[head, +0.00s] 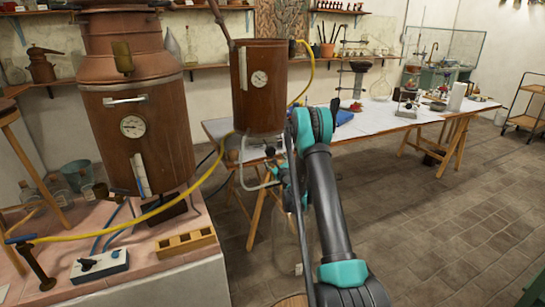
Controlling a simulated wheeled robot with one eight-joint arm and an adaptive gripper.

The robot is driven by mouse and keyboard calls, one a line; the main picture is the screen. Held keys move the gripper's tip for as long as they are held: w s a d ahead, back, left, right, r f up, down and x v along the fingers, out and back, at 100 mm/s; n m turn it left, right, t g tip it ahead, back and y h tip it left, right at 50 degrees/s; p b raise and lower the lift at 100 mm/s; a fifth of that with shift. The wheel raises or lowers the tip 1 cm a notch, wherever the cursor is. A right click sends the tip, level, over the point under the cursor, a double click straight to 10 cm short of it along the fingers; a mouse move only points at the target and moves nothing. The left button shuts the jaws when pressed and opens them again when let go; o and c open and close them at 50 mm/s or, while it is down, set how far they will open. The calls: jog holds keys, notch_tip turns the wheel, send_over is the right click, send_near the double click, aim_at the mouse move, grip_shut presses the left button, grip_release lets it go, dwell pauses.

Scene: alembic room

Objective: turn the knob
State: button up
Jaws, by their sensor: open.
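A white control box (99,267) with dark knobs (88,264) on its top sits on the pink tiled ledge at lower left. Blue cables run from its back. Which knob the task means I cannot tell. My gripper (271,158) is at the far end of my arm, below the copper vessel in the middle. It is small and partly hidden by my arm, and its fingers are hard to make out. It is open, well to the right of the box and apart from it.
A large copper still (135,110) stands on the tiled ledge (165,262). A smaller copper vessel (262,95) is just above my gripper. A yellow hose (170,205) crosses above the box. A wooden rack (185,243) lies beside it.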

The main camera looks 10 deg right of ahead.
jog(key=shift+s+d, duration=0.2)
jog(key=shift+s, duration=1.15)
jog(key=shift+r, duration=0.1)
